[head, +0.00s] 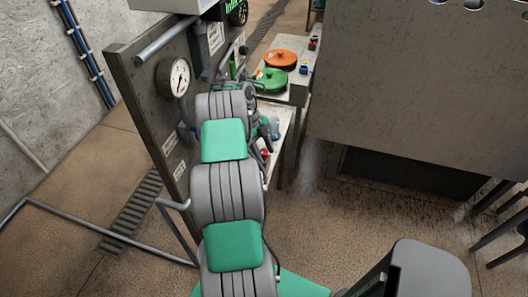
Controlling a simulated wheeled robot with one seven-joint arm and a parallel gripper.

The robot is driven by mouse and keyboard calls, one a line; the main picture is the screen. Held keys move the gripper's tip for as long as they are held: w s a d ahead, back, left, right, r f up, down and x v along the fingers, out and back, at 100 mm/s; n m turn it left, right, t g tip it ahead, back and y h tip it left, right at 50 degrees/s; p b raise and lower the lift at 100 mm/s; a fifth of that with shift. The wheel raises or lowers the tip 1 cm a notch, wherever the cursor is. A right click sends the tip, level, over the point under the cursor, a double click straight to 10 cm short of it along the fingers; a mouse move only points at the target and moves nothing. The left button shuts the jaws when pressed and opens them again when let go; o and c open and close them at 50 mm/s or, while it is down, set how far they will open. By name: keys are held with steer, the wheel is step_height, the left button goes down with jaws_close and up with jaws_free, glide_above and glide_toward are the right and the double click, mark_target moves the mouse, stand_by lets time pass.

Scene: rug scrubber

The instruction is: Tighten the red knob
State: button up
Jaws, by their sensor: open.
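My grey and green arm reaches up the middle of the head view, beside the dark upright panel. My gripper (251,99) shows only in part as small dark pieces past the arm's far end, near the panel's right edge. It is open, but its fingers are hard to separate from the pipes and fittings there. No red knob can be made out for certain. A small red item (265,153) shows low beside the arm, and it is too small to identify. Whether the gripper touches anything cannot be seen.
The panel (140,95) carries a round gauge (173,77), pipes and labels. A bench (300,88) behind holds an orange disc (280,59) and a green disc (272,80). A large grey board (415,90) stands right. Brown floor (370,215) lies open below it.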

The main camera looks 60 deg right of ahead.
steer(key=shift+c, duration=0.5)
jaws_close()
